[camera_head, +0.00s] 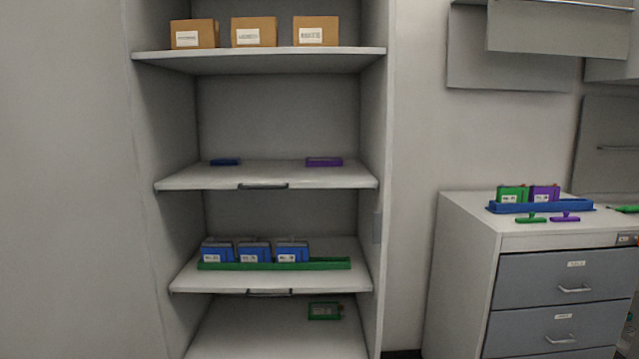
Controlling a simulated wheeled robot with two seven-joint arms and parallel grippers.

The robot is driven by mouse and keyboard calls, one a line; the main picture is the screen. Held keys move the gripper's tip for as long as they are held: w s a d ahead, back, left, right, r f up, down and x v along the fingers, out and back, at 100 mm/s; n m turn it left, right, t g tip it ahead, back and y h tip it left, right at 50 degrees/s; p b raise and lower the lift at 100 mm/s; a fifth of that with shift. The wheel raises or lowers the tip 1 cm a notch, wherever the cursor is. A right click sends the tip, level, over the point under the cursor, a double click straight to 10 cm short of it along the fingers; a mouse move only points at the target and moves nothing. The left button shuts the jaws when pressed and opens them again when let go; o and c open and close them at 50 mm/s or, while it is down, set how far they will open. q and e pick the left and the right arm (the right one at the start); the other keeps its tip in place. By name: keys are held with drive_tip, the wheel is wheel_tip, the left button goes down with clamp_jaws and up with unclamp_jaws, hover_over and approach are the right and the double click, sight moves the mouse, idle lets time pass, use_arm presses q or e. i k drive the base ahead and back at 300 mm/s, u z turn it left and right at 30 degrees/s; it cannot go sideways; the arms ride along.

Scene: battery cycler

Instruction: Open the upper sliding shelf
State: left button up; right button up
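The upper sliding shelf (210,178) is a white board inside the tall cabinet, with a dark handle (263,185) at the middle of its front edge. A flat blue item (225,162) lies at its back left and a flat purple item (324,162) at its back right. The lower sliding shelf (200,280) is below it and has a similar handle (270,292). Its front edge also shows below the green tray. Neither of my grippers is in the camera_head view.
A fixed top shelf (260,60) holds three cardboard boxes. A green tray (330,264) with blue battery packs stands on the lower shelf. A green item (324,311) lies at the bottom. A drawer cabinet (465,260) with a blue tray (540,207) stands at right.

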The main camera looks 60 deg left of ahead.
sight(258, 174)
drive_tip(key=i, duration=0.2)
drive_tip(key=u, duration=2.7)
drive_tip(key=i, duration=1.7)
